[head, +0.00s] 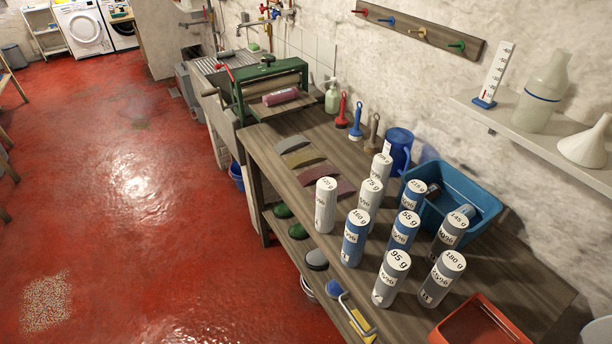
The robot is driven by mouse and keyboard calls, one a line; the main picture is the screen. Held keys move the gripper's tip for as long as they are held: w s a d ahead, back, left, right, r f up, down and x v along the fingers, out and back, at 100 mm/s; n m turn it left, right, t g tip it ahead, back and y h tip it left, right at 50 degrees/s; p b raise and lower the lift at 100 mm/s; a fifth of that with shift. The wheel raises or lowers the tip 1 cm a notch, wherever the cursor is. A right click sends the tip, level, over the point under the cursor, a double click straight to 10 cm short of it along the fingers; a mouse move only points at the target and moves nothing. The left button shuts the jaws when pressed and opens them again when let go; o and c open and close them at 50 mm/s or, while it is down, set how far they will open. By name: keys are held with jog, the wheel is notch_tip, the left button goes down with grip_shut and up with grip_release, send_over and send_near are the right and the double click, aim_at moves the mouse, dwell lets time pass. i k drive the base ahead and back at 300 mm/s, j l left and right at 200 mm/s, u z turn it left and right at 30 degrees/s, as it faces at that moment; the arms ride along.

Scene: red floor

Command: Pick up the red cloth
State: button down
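Several flat folded cloths lie in a row on the wooden bench (500,275), in front of the green mangle. One is a dull dark red cloth (319,172); it lies flat, between a yellow cloth (304,157) and a mauve-brown cloth (343,188). A grey cloth (291,143) is at the far end of the row. A tall white cylinder (326,205) stands close to the near side of the red cloth. My gripper is not in view.
Several labelled cylinders crowd the bench, with a blue tub (470,188) and a red tray (480,325). A green mangle (268,85) holds a dusky red roll (281,96). Brushes and a blue jug (398,147) stand along the wall. The red floor at left is open.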

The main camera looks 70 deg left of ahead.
aim_at(310, 177)
jog(key=l+u, duration=0.1)
jog(key=u, duration=2.1)
jog(key=i+j+z, duration=0.25)
jog(key=z, duration=0.15)
jog(key=i+j+z, duration=0.25)
jog(key=j+z, duration=0.15)
jog(key=i+j+z, duration=0.2)
jog(key=j+z, duration=0.2)
jog(key=i+j, duration=0.15)
jog(key=j, duration=0.25)
jog(key=i+j, duration=0.15)
jog(key=j, duration=0.3)
jog(key=i+j+z, duration=0.1)
jog(key=j, duration=0.3)
jog(key=i+j, duration=0.2)
jog(key=j, duration=0.2)
jog(key=i+j+z, duration=0.1)
jog(key=j, duration=0.35)
jog(key=i+j, duration=0.15)
jog(key=j, duration=0.25)
